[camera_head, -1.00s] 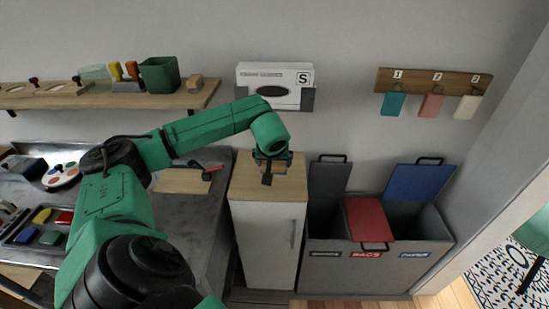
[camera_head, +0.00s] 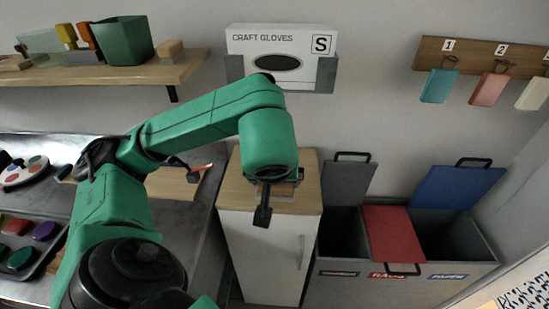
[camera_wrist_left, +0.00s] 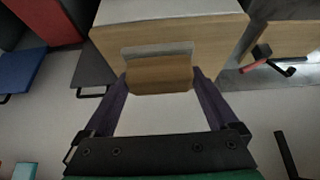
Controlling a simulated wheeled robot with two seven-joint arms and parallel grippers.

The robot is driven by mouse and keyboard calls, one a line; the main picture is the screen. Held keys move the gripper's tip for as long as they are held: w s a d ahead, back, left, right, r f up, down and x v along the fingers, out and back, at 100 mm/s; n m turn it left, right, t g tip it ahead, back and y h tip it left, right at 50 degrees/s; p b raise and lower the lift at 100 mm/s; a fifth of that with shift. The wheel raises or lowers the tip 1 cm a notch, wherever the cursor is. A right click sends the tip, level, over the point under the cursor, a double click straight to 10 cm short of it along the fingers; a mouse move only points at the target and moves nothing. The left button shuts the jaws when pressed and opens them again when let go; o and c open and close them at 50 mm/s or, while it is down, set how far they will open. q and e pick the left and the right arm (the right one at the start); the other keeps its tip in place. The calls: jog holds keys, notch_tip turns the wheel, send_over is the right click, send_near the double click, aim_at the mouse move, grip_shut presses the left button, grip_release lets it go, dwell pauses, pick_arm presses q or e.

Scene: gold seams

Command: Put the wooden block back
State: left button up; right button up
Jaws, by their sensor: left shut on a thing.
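My left gripper (camera_head: 270,190) is above the light wooden top of the white cabinet (camera_head: 262,250). In the left wrist view, its two dark fingers (camera_wrist_left: 160,85) are shut on a wooden block (camera_wrist_left: 160,75), which has a brown face and a greyish strip along one edge. In the head view the gripper mostly hides this block. I cannot tell whether it touches the cabinet top. My right gripper is not in view.
A green bin (camera_head: 124,40) stands on the shelf. A craft gloves box (camera_head: 281,55) hangs on the wall above the cabinet. Lidded sorting bins (camera_head: 350,270) stand right of the cabinet. Numbered tags hang from a wooden rail (camera_head: 480,55). A grey workbench (camera_head: 190,215) is at left.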

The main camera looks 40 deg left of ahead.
pick_arm(q)
jog(key=w+a+r+p, duration=0.1)
jog(key=w+a+p, duration=0.4)
jog(key=w+a, duration=0.7)
jog(key=f, duration=0.2)
jog(key=w+d+f+p, duration=0.1)
jog(key=f, duration=0.3)
jog(key=shift+w+d+f, duration=0.2)
jog(key=shift+w+d, duration=0.1)
jog(key=shift+d, duration=0.05)
jog(key=shift+w+a+f, duration=0.1)
jog(key=shift+w+f, duration=0.05)
jog(key=shift+f, duration=0.3)
jog(key=o, duration=0.9)
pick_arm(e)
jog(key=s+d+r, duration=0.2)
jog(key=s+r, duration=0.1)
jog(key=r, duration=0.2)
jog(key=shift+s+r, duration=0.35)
pick_arm(q)
jog(key=shift+o, duration=0.2)
jog(key=shift+r, duration=0.2)
jog(key=b+v, duration=0.1)
jog(key=v, duration=1.1)
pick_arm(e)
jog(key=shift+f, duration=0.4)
